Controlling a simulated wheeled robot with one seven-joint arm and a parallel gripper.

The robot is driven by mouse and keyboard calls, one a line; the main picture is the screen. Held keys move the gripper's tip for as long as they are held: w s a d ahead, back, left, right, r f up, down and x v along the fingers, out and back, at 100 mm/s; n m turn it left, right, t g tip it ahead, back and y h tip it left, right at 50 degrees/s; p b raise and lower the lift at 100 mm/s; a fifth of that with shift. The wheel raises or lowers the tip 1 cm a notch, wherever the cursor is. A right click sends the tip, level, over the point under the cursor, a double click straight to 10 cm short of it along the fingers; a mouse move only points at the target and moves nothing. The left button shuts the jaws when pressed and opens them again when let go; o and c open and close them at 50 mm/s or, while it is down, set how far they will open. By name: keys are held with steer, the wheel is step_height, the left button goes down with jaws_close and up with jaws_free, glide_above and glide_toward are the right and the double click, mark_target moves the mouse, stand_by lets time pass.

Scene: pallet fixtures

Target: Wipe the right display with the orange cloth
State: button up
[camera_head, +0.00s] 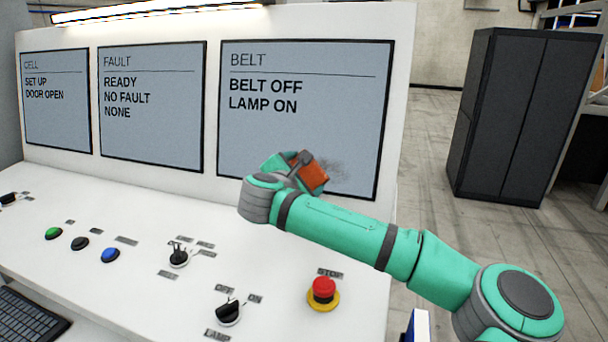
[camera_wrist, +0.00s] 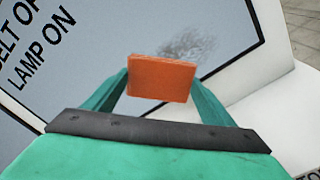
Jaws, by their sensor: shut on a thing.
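The right display (camera_head: 305,115) is headed BELT and reads BELT OFF and LAMP ON. A dark smudge (camera_head: 328,173) marks its lower right part; it also shows in the wrist view (camera_wrist: 188,46). My gripper (camera_head: 300,172) is in front of the display's lower part. It is shut on the orange cloth (camera_wrist: 161,79), which looks like a flat block between the fingers. The cloth (camera_head: 313,175) is just left of the smudge in the head view. I cannot tell whether the cloth touches the screen. My wrist hides part of the display's lower edge.
Two other displays, CELL (camera_head: 56,103) and FAULT (camera_head: 152,107), stand to the left. The sloping white desk below carries several buttons, a lamp switch (camera_head: 228,313) and a red stop button (camera_head: 323,290) under my arm. A dark cabinet (camera_head: 520,115) stands at the right.

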mark_target(321, 174)
steer(key=shift+x, duration=1.05)
stand_by(0.6)
steer(key=shift+s+d, duration=0.6)
steer(key=shift+d, duration=1.25)
steer(key=shift+s+d, duration=0.6)
steer(key=shift+d, duration=1.2)
steer(key=shift+s+d, duration=0.6)
steer(key=shift+d, duration=1.25)
steer(key=shift+w+a, duration=0.4)
steer(key=shift+a, duration=0.85)
steer(key=shift+w+a, duration=0.35)
steer(key=shift+a, duration=0.85)
steer(key=shift+w+a, duration=0.4)
steer(key=shift+a, duration=0.85)
steer(key=shift+w+a, duration=0.35)
steer(key=shift+a, duration=0.55)
steer(key=shift+w+a, duration=0.35)
steer(key=shift+a, duration=0.5)
